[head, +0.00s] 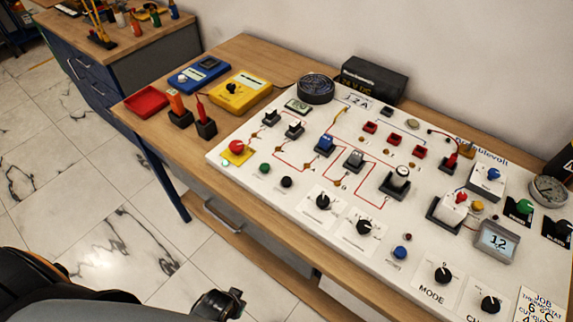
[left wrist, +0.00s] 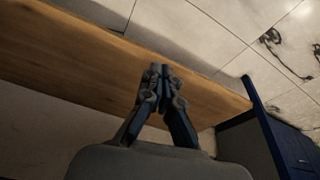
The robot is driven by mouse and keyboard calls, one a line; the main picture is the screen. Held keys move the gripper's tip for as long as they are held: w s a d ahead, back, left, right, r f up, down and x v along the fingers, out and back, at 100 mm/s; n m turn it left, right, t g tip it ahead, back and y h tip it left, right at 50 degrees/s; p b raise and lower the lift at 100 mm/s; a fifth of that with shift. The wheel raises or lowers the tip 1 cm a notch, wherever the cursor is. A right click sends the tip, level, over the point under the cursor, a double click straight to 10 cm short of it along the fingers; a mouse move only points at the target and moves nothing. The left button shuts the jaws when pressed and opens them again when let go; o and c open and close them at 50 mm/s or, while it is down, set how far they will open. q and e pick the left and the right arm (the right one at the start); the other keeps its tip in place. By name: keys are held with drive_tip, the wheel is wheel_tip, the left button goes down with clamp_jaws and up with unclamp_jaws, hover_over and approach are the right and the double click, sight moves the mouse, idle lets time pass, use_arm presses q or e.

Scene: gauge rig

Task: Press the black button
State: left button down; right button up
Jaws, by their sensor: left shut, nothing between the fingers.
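The black button (head: 286,182) is a small dark round cap near the front edge of the white panel (head: 228,162). It is just right of a green button (head: 265,168). My left gripper (head: 236,296) is at the bottom of the head view, in front of the table and apart from the panel. In the left wrist view the left gripper (left wrist: 160,70) has its fingers together with nothing between them, with the wooden table edge behind. The black button does not show in the left wrist view. My right gripper is not in view.
A red emergency-style button on a yellow plate (head: 237,149) is left of the green button. Black knobs (head: 323,201) and a blue button (head: 400,253) lie to the right. Red and orange probes (head: 204,122), two meters and a red tray (head: 146,101) stand left of the panel.

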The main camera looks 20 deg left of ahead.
use_arm(q)
drive_tip(key=w+d+r+t+h+p, duration=0.1)
drive_tip(key=w+d+r+p, duration=0.15)
drive_tip(key=r, duration=0.95)
drive_tip(key=w+d+r+p, duration=0.1)
drive_tip(key=w+r+p, duration=0.3)
drive_tip(key=r, duration=0.8)
drive_tip(key=w+d+r+t+h+p, duration=0.1)
drive_tip(key=w+d+r+p, duration=0.2)
drive_tip(key=r, duration=0.9)
drive_tip(key=w+r, duration=0.2)
drive_tip(key=w, duration=0.1)
drive_tip(key=w+d+r+t+h+p, duration=0.1)
drive_tip(key=w+r, duration=0.2)
drive_tip(key=w+d+r+h+p, duration=0.1)
drive_tip(key=w+r, duration=0.2)
drive_tip(key=shift+w+d+n+t, duration=0.1)
drive_tip(key=shift+w+n+t, duration=0.2)
drive_tip(key=shift+t, duration=0.1)
drive_tip(key=w+a+r+n+h+p, duration=0.1)
drive_tip(key=w+a+r+n, duration=0.1)
drive_tip(key=w+r, duration=0.3)
drive_tip(key=shift+w+r, duration=0.25)
drive_tip(key=shift+f, duration=0.15)
